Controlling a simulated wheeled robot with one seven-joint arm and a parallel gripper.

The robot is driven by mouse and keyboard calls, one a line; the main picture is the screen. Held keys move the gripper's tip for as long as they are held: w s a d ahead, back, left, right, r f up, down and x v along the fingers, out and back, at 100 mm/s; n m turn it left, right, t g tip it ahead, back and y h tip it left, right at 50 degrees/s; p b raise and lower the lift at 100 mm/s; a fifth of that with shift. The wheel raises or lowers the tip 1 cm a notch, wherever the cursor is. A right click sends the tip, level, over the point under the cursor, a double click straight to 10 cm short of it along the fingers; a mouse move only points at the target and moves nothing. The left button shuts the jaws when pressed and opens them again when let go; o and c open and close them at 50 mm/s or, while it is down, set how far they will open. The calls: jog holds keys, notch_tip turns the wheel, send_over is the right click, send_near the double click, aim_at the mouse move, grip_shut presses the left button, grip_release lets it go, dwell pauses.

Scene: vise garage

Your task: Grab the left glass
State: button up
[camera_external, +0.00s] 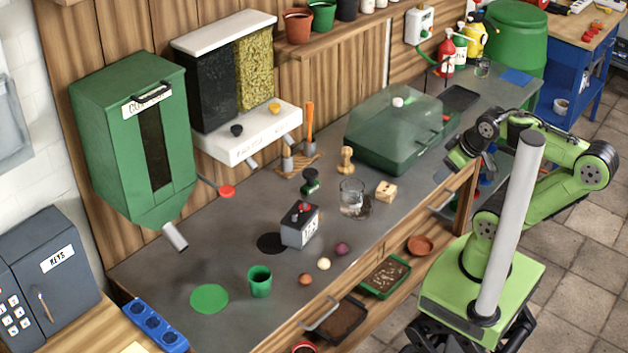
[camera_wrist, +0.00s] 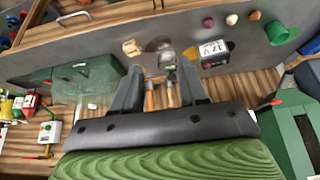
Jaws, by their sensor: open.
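A clear glass (camera_external: 351,197) stands upright on the grey workbench, left of a small wooden block (camera_external: 386,190). A second clear glass (camera_external: 483,67) stands at the far right end of the bench, beside the bottles. In the wrist view the nearer glass (camera_wrist: 166,57) shows small and faint, beyond the fingertips. My gripper (camera_external: 467,158) is above the bench's right front edge, well to the right of the nearer glass and apart from it. In the wrist view my gripper (camera_wrist: 160,82) has its two fingers spread, with nothing held between them.
A translucent green-lidded case (camera_external: 400,130) sits behind my gripper. A labelled grey box (camera_external: 300,226), a dark stamp (camera_external: 310,181) and a wooden peg-shaped piece (camera_external: 346,160) stand near the nearer glass. A green cup (camera_external: 260,281) and several small balls lie farther left.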

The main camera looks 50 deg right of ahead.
aim_at(342, 203)
dwell(0.3)
jog(key=o, duration=1.1)
jog(key=w+d+f+m+g+y, duration=0.1)
jog(key=w+f+m+g+y, duration=0.3)
jog(key=w+m, duration=0.7)
jog(key=w+d+f+m+t+y, duration=0.1)
jog(key=w+d+f+m+y, duration=0.1)
jog(key=w+d+f+m, duration=0.1)
jog(key=w+d+f+m+t+y+p, duration=0.1)
jog(key=w+d+f+m+y, duration=0.2)
jog(key=w+d+f+m, duration=0.1)
jog(key=w+d+f+m+t+y, duration=0.2)
jog(key=w+d+f+m+y, duration=0.1)
jog(key=f, duration=0.4)
jog(key=shift+w+d+f+m+p, duration=0.1)
jog(key=shift+w+d+m+p, duration=0.3)
jog(key=shift+w+d+m, duration=0.35)
jog(key=shift+d+f, duration=0.1)
jog(key=b+x, duration=0.1)
jog(key=x, duration=1.4)
jog(key=shift+w+a+b, duration=0.3)
jog(key=shift+w+a, duration=0.05)
jog(key=shift+s, duration=0.1)
jog(key=shift+c, duration=0.4)
